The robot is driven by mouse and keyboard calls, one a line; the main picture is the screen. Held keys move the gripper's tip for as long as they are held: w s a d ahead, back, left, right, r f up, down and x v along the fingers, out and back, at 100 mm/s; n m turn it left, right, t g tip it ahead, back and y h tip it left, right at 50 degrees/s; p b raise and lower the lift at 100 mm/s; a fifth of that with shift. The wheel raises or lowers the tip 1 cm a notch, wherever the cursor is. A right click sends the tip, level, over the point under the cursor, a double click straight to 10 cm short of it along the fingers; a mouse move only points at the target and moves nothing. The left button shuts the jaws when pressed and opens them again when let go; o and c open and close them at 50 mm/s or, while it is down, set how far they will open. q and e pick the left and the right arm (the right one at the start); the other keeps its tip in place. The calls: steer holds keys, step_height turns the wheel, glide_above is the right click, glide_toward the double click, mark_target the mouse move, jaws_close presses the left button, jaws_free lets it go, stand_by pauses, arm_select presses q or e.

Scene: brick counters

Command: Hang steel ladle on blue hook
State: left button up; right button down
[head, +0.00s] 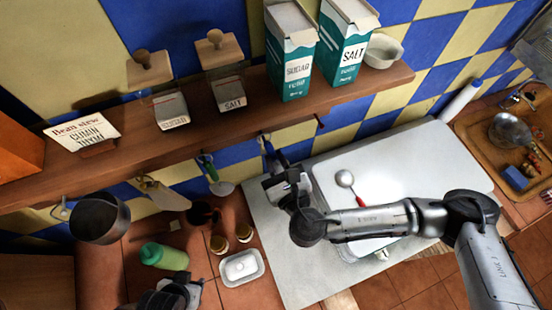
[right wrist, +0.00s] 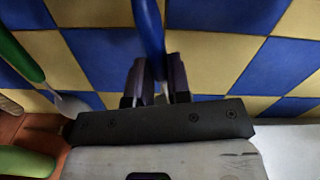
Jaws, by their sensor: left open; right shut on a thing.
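My right gripper (head: 272,176) is under the wooden shelf, close to the tiled wall. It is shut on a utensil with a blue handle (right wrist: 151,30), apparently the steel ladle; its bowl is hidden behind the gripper. The handle (head: 266,144) stands roughly upright, its top just under the shelf edge near a small hook (head: 262,134). I cannot tell the hook's colour or whether the handle hangs on it. My left gripper (head: 182,290) is open and empty at the bottom of the head view, near a green bottle (head: 164,256).
A green-handled spoon (head: 216,180) and a dark pot (head: 99,217) hang left of my right gripper. The shelf (head: 240,113) carries jars and cartons. A white dish (head: 241,268) stands on the counter. Another hook (head: 319,122) is further right.

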steer(key=c, duration=1)
jaws_free()
steer(key=shift+b+v, duration=1.15)
steer(key=shift+v, duration=5.75)
